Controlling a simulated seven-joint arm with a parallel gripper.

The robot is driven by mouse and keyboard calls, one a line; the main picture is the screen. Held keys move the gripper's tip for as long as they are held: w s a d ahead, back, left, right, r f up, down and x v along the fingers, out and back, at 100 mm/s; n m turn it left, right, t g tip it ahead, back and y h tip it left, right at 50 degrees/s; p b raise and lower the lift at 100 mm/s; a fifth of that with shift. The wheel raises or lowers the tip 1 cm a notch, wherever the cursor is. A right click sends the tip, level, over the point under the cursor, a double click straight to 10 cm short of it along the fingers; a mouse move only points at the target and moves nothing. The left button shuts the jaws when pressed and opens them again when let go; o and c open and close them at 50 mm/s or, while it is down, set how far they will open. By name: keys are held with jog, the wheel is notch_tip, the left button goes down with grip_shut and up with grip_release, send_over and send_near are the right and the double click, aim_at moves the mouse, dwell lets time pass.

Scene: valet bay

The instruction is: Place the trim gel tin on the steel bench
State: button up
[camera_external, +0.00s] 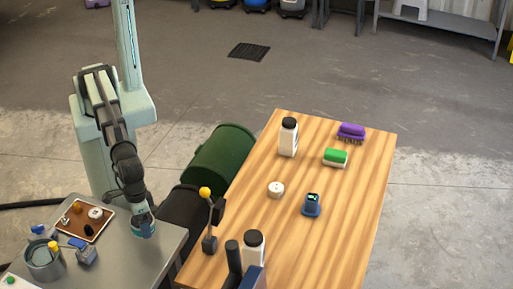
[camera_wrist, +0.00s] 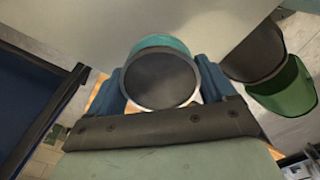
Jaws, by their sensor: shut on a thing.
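The trim gel tin (camera_wrist: 160,80) is round, with a dark grey face and a teal side, and fills the middle of the wrist view. My gripper (camera_wrist: 166,92) is shut on it, with a blue finger on each side. In the external view my gripper (camera_external: 142,222) is low over the right part of the grey steel bench (camera_external: 130,262). The tin is small and partly hidden by the gripper there. I cannot tell whether it touches the bench top.
A brown tray (camera_external: 85,221) with small items, a grey pot (camera_external: 44,262) and a blue-and-grey device (camera_external: 86,255) stand on the bench's left. A wooden table (camera_external: 350,215) with bottles and brushes is to the right.

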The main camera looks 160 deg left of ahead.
aim_at(147, 241)
jog(key=shift+f, duration=2.75)
jog(key=shift+f, duration=0.1)
jog(key=o, duration=1.1)
jog(key=shift+c, duration=0.2)
notch_tip(147, 241, up, 12)
jog(key=shift+r, duration=0.1)
